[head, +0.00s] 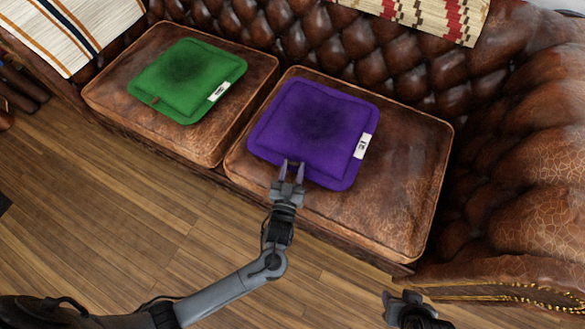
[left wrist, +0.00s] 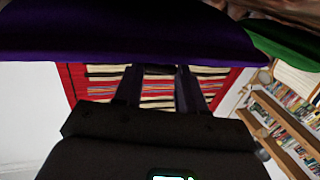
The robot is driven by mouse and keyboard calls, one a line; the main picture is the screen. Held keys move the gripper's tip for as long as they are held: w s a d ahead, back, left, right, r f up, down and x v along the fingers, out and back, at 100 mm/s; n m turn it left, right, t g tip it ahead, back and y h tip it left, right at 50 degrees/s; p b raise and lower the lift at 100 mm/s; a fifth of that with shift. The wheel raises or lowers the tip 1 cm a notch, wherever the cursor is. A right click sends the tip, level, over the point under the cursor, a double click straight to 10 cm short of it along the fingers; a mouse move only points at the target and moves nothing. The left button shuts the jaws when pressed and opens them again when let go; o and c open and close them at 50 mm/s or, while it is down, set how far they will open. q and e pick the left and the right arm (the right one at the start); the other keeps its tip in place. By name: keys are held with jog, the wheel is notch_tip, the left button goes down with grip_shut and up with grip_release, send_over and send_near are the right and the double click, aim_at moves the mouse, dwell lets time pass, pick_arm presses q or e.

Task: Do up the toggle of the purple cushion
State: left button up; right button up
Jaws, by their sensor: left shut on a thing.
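The purple cushion (head: 312,125) lies flat on the right leather seat, with a white label (head: 362,146) on its right edge. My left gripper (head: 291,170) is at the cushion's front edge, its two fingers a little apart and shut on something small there. This is most likely the cushion's toggle, but the fingers hide it. In the left wrist view the purple cushion (left wrist: 130,35) spans the top, and the left gripper's fingers (left wrist: 157,75) reach up to its edge with a dark thing between them. My right gripper (head: 405,303) is at the bottom edge, away from the cushion; its jaws are unclear.
A green cushion (head: 188,80) with a brown toggle (head: 154,100) at its front lies on the left leather seat (head: 150,140). The tufted sofa back rises behind, and a thick armrest (head: 530,160) stands at right. The wooden floor (head: 110,220) in front is clear.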

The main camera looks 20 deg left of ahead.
pick_arm(q)
jog(key=shift+d+n+y, duration=0.2)
jog(key=shift+n+y, duration=0.5)
jog(key=shift+y, duration=0.4)
jog(key=o, duration=1.1)
jog(key=shift+a, duration=0.1)
jog(key=shift+c, duration=0.2)
jog(key=shift+a+m+h, duration=0.1)
jog(key=shift+m+h, duration=0.2)
jog(key=shift+h, duration=0.2)
